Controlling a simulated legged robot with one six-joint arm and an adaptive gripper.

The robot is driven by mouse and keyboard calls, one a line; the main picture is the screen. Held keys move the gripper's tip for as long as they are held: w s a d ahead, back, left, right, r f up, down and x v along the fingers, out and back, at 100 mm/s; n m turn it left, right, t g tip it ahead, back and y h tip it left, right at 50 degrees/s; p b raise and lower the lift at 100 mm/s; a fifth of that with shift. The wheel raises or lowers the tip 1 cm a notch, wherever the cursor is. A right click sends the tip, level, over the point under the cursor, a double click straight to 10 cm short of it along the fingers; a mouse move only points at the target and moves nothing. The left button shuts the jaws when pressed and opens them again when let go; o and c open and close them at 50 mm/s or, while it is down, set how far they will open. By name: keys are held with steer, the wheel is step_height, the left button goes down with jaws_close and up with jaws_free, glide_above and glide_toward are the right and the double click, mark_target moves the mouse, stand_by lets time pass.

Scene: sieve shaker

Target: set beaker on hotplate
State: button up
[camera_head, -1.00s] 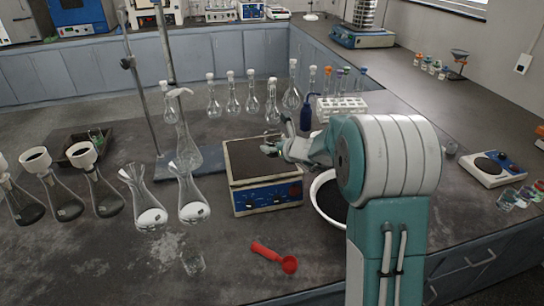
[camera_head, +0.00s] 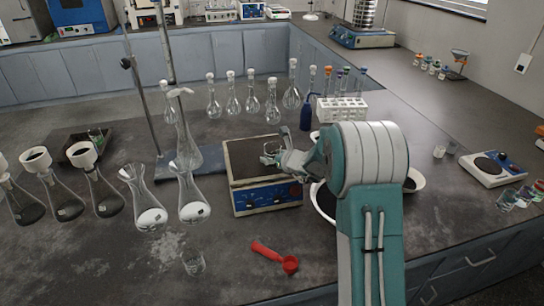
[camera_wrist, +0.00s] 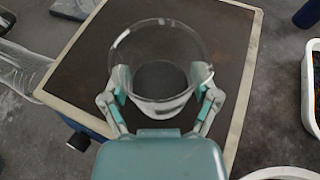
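The hotplate (camera_head: 240,158) is a square unit with a dark top, a pale rim and a blue front with dials. Its top also fills much of the wrist view (camera_wrist: 226,48). The clear glass beaker (camera_wrist: 160,50) is upright between the fingers of my gripper (camera_wrist: 161,86), which touch it on both sides. In the head view the beaker (camera_head: 270,152) is small, over the right part of the hotplate top, with my gripper (camera_head: 280,157) reaching in from the right. I cannot tell whether its base touches the plate.
A white bowl (camera_head: 416,180) lies right of the hotplate, partly behind my arm. A blue bottle (camera_head: 306,116) and a white tube rack (camera_head: 342,108) stand behind. Flasks (camera_head: 190,198) and a stand base (camera_head: 168,172) are left. A red scoop (camera_head: 275,257) and small glass (camera_head: 193,262) lie in front.

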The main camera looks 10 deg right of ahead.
stand_by(0.4)
steer(key=v, duration=1.2)
steer(key=s+a+r+n+g+y, duration=0.1)
steer(key=s+a+r+n+g, duration=0.25)
steer(key=s+a+n, duration=0.35)
steer(key=s+a+r+n+g+y, duration=0.1)
steer(key=s+a+r+n+g, duration=0.1)
steer(key=s+a+r+n, duration=0.5)
steer(key=s+d+n+h, duration=0.3)
steer(key=s+n, duration=0.5)
steer(key=s, duration=0.1)
steer(key=s+d+n+g+h, duration=0.1)
steer(key=s+d+n+h, duration=0.2)
steer(key=s+n, duration=0.6)
steer(key=shift+s+d+f+h, duration=0.25)
steer(key=shift+s+f+h, duration=0.1)
steer(key=shift+s+h, duration=0.45)
